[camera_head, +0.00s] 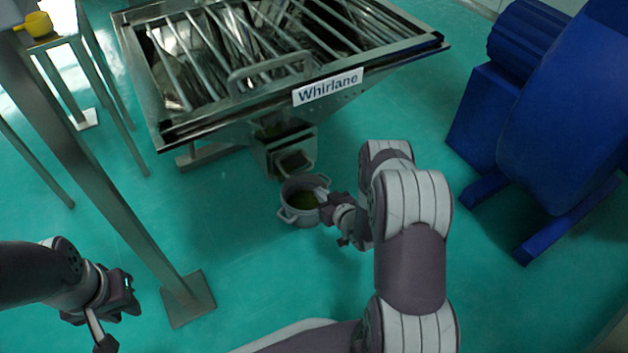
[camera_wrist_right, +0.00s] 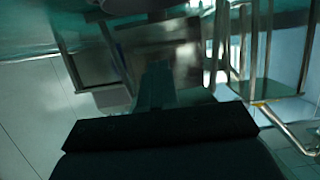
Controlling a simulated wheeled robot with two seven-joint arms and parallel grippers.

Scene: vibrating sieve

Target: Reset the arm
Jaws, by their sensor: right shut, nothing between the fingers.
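My right arm reaches forward in the head view. Its gripper (camera_head: 328,208) is shut and empty, at the right rim of a grey pot (camera_head: 297,216) with two handles. I cannot tell whether it touches the pot. The pot stands on the floor below the sieve's outlet (camera_head: 292,163) and has something greenish inside. In the right wrist view the shut gripper (camera_wrist_right: 157,85) points at blurred metal parts, with nothing held. My left gripper (camera_head: 115,308) hangs at the lower left, away from the pot; its finger gap is not clear.
The metal vibrating sieve (camera_head: 180,131) labelled Whirlane stands at the back. A blue machine (camera_head: 555,130) stands at the right. A metal post with a foot plate (camera_head: 188,297) rises beside my left gripper. A yellow cup (camera_head: 36,25) sits on a stand. Green floor between is clear.

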